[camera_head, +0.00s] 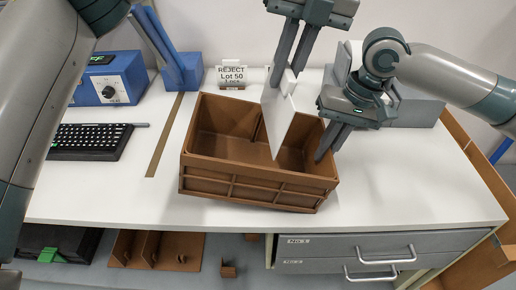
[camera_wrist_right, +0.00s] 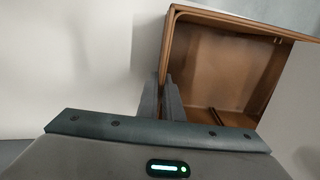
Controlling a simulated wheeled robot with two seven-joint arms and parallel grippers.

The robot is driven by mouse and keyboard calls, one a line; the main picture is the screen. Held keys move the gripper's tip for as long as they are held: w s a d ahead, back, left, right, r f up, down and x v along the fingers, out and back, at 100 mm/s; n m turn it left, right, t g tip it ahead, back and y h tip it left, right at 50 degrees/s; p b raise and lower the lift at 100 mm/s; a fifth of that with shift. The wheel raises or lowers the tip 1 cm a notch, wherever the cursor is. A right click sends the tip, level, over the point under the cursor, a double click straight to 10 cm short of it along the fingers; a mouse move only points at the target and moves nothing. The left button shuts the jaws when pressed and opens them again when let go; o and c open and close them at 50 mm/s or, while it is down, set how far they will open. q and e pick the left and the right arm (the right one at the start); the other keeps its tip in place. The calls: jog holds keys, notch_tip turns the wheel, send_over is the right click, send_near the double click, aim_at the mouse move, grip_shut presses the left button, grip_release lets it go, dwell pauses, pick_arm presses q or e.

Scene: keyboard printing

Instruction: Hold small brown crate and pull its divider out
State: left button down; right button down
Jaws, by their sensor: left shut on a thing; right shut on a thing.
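The small brown crate (camera_head: 255,190) stands on the white table, turned slightly, with its open top facing up. A thin white divider (camera_head: 279,120) stands upright at the crate, its lower part overlapping the crate's inside in the head view; I cannot tell how deep it sits. My left gripper (camera_head: 284,78) is shut on the divider's upper edge from above. My right gripper (camera_head: 331,155) is shut on the crate's right wall. In the right wrist view its fingers (camera_wrist_right: 162,90) pinch the wall beside the crate's interior (camera_wrist_right: 225,75).
A black keyboard (camera_head: 90,141) and a blue device with a dial (camera_head: 108,85) are at the left. A "REJECT Lot 50" sign (camera_head: 231,76) stands behind the crate. Grey drawers (camera_head: 385,250) are below the table. The table's front right is clear.

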pick_arm(q)
jog(key=shift+v, duration=0.9)
pick_arm(e)
jog(key=c, duration=1.8)
grip_release()
jog(key=shift+c, duration=0.2)
jog(key=shift+r, duration=0.15)
jog(key=v, duration=1.2)
